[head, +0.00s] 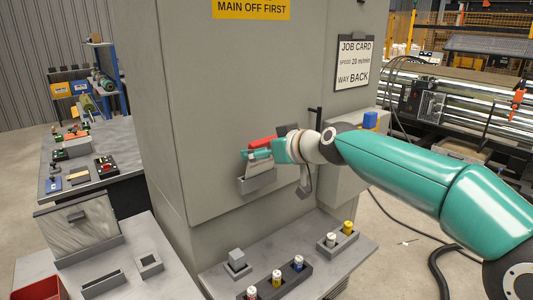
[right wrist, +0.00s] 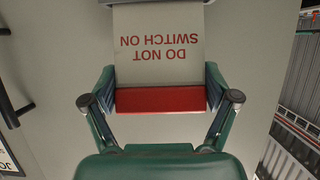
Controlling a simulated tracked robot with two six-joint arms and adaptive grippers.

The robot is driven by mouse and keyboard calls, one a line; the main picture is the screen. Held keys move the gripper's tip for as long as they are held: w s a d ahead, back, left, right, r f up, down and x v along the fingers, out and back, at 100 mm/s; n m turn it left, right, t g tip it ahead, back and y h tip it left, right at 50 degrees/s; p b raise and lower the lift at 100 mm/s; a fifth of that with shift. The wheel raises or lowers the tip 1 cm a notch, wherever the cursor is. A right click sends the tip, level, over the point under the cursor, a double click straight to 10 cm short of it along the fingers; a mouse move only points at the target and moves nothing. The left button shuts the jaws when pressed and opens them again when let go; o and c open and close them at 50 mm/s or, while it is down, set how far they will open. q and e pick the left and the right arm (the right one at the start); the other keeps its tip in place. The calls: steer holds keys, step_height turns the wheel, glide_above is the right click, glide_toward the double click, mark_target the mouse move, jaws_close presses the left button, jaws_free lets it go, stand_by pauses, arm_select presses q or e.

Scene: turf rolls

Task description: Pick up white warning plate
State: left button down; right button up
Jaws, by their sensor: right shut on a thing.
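The white warning plate (right wrist: 158,52) reads DO NOT SWITCH ON, upside down in the right wrist view, with a red strip along its near edge. In the head view the plate (head: 257,170) stands at the grey holder (head: 259,183) on the cabinet front, its red edge up and its lower end hidden in the holder. My right gripper (head: 262,154) is at the plate's upper part, partly covering it. In the right wrist view the fingers of my right gripper (right wrist: 158,78) are shut on the plate from both sides near the red strip. My left gripper is out of view.
The grey cabinet (head: 190,110) rises behind the holder, with a job card (head: 354,62) at its right. A ledge below carries a dark block (head: 275,283) with several coloured plugs.

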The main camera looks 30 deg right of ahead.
steer(key=shift+r, duration=0.1)
step_height(320, 180, up, 20)
steer(key=p, duration=0.6)
